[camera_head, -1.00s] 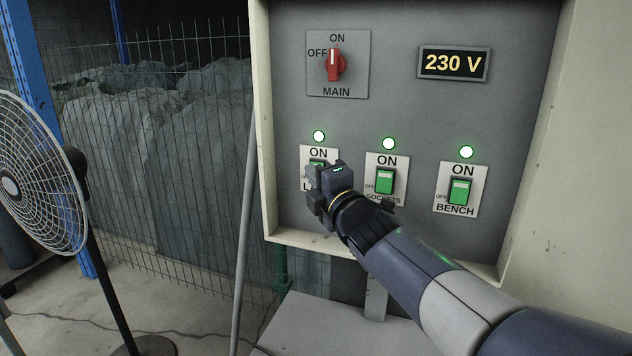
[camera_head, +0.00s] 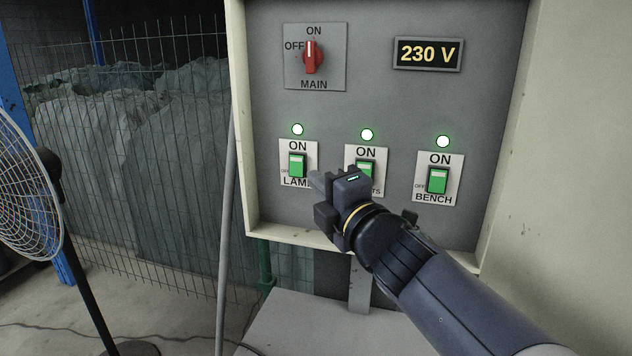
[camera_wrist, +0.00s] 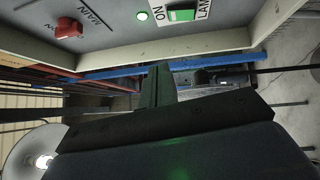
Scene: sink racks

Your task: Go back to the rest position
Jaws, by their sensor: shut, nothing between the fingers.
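My gripper (camera_head: 318,198) is shut and empty, in front of the panel just below and between the lamp and sockets switches. It covers part of the sockets label. In the wrist view my gripper (camera_wrist: 157,85) points toward the panel's lower edge. The grey panel (camera_head: 380,110) carries a red main knob (camera_head: 312,56) with its pointer up at ON. The lamp switch (camera_head: 297,165), sockets switch (camera_head: 366,168) and bench switch (camera_head: 437,180) are green. Each has a lit green light above it. The display (camera_head: 428,54) reads 230 V.
A standing fan (camera_head: 28,200) is at the left. A wire fence (camera_head: 130,170) with covered heaps behind it stands left of the panel. A thin grey pole (camera_head: 225,240) rises beside the panel. A grey surface (camera_head: 300,325) lies below it.

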